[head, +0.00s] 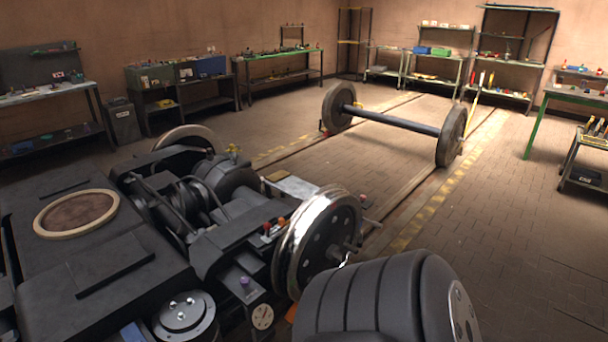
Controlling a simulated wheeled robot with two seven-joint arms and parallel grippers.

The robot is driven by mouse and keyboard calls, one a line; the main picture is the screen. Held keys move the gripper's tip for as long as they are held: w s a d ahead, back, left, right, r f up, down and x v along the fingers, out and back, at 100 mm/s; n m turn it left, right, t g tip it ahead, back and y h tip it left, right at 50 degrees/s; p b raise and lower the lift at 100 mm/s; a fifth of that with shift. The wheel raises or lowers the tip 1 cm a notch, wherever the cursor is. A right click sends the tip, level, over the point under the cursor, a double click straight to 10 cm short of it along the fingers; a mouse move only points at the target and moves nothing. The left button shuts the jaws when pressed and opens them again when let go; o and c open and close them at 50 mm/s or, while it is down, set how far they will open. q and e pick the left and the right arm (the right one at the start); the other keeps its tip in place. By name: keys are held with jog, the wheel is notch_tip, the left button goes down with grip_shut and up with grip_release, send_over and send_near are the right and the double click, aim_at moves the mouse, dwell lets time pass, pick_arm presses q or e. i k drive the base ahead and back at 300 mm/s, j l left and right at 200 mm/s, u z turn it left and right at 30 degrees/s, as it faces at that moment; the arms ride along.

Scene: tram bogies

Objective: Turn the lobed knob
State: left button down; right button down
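I cannot single out a lobed knob for certain, as the small fittings are too small to make out their shape. A small purple knob (245,282) stands on a dark box at the front of the bogie (130,262), just above a round pale dial (262,317). Small orange and red fittings (281,224) sit on the frame behind the shiny wheel (318,242). A small yellow fitting (232,150) shows farther back. Neither of my grippers is in view.
A large dark ribbed cylinder (365,298) fills the bottom middle. A loose wheelset (397,121) stands on rails behind. Workbenches and shelves (185,85) line the walls. A green-legged table (575,97) and tool cart (585,165) stand right. The brick floor at right is clear.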

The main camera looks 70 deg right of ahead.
aim_at(244, 281)
jog(key=j+z, duration=0.15)
jog(key=z, duration=0.75)
jog(key=l+z, duration=0.2)
jog(key=z, duration=0.15)
jog(key=i+l+z, duration=0.1)
jog(key=z, duration=0.3)
